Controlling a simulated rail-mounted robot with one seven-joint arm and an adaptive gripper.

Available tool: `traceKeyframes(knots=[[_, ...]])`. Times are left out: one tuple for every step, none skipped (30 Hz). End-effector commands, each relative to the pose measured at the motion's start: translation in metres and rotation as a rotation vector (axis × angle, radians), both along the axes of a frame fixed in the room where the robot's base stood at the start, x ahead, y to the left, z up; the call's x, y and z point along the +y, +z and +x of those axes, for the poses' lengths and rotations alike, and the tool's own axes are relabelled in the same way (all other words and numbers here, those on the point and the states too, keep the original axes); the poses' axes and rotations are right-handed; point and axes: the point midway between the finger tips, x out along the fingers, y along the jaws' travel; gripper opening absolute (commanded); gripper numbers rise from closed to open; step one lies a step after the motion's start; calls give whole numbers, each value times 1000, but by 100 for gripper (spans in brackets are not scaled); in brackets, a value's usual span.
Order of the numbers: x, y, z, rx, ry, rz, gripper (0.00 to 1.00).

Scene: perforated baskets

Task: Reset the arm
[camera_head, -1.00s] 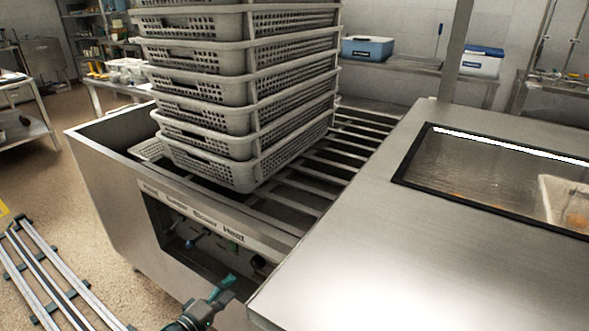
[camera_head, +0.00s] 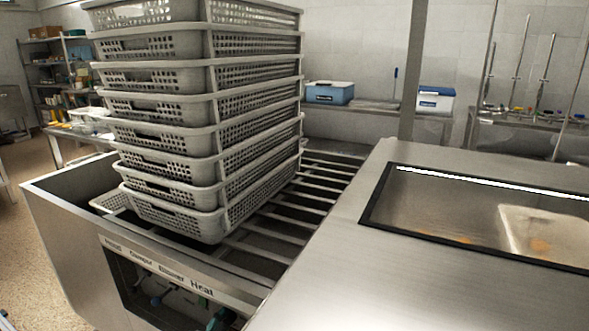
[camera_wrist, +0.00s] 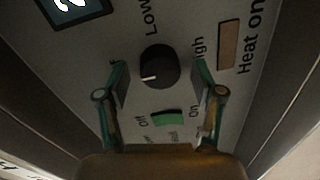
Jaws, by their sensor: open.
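In the wrist view my gripper (camera_wrist: 160,82) is open, with its two green-edged fingers apart and nothing held between them. It faces a grey control panel (camera_wrist: 185,25). A black round knob (camera_wrist: 158,67) with a white mark sits on the panel between the fingertips in the picture; I cannot tell whether they touch it. A green switch (camera_wrist: 169,118) is below the knob, by "Off" lettering. In the head view the arm is mostly out of frame; a small teal part shows at the bottom edge, too cropped to identify surely.
A tall stack of grey perforated baskets (camera_head: 190,140) stands on the metal roller rails (camera_head: 290,200) of the steel machine. A steel housing with a window (camera_head: 480,215) fills the right. Blue-and-white boxes (camera_head: 330,92) sit on a back table. Shelves (camera_head: 70,75) stand at the far left.

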Motion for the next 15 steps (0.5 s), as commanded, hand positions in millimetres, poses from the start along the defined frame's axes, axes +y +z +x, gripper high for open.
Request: traceKeyframes(knots=[[0, 0, 0, 0, 0, 0, 67], [0, 0, 0, 0, 0, 0, 67], [0, 0, 0, 0, 0, 0, 67], [0, 0, 0, 0, 0, 0, 67], [0, 0, -1, 0, 0, 0, 67], [1, 0, -2, 0, 0, -1, 67], [1, 0, -3, 0, 0, -1, 67], [2, 0, -4, 0, 0, -1, 67], [3, 1, -6, 1, 0, -2, 67], [4, 1, -9, 1, 0, -3, 67], [5, 1, -11, 2, 0, -4, 67], [8, 1, -16, 2, 1, -4, 67], [9, 2, -19, 1, 2, -4, 67], [11, 2, -23, 1, 2, -4, 67], [14, 2, -29, 1, 2, -4, 67]])
